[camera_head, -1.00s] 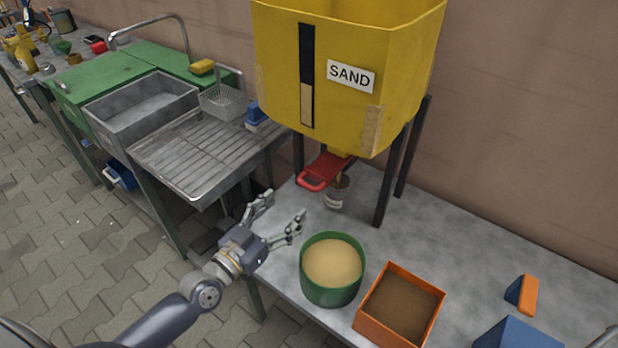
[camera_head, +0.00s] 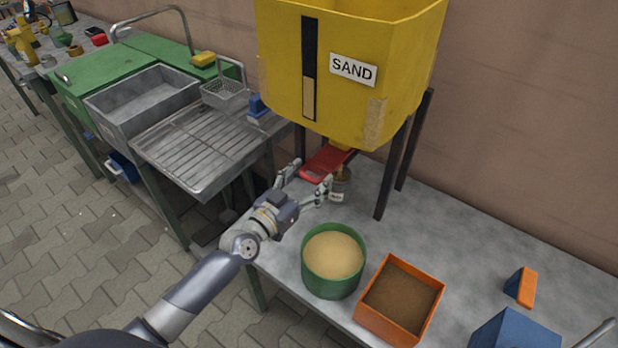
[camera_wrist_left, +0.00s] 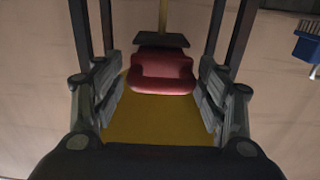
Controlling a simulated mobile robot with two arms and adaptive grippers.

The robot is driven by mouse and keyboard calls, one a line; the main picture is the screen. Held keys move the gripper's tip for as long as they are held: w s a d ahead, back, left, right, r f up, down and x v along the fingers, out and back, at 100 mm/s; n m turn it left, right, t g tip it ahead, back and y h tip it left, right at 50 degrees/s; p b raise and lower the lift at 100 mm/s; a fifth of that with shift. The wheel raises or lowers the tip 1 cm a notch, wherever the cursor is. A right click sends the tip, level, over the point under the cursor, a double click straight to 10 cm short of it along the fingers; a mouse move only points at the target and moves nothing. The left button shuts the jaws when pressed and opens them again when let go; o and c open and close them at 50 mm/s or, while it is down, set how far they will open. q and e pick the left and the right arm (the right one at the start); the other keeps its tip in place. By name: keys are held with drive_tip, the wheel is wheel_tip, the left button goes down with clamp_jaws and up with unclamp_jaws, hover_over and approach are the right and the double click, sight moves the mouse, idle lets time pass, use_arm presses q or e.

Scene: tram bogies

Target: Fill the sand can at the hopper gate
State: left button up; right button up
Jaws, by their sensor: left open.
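The yellow sand hopper (camera_head: 345,75) stands on dark legs, with a SAND label and a dark strip that is pale at its lower end. Its red gate handle (camera_head: 325,164) sticks out below it. The small can (camera_head: 341,186) stands under the outlet, partly hidden by my gripper; its contents cannot be seen. My left gripper (camera_head: 308,181) is open just in front of the handle. In the left wrist view, the red handle (camera_wrist_left: 162,72) shows between the spread fingers (camera_wrist_left: 157,82), with no clear contact.
A green tub of sand (camera_head: 333,285) and an orange box of brown material (camera_head: 381,326) stand on the grey bench (camera_head: 450,235). A blue container (camera_head: 515,334) and an orange-blue block (camera_head: 521,287) are at right. A sink (camera_head: 145,100) stands left.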

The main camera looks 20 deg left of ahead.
use_arm(q)
drive_tip(key=c, duration=1.3)
drive_tip(key=shift+o, duration=0.2)
drive_tip(key=shift+x, duration=1.2)
drive_tip(key=shift+s, duration=0.15)
drive_tip(key=o, duration=1.3)
drive_tip(key=shift+r, duration=0.1)
drive_tip(key=shift+c, duration=0.2)
drive_tip(key=shift+d, duration=0.15)
drive_tip(key=shift+w, duration=0.3)
drive_tip(key=v, duration=1.2)
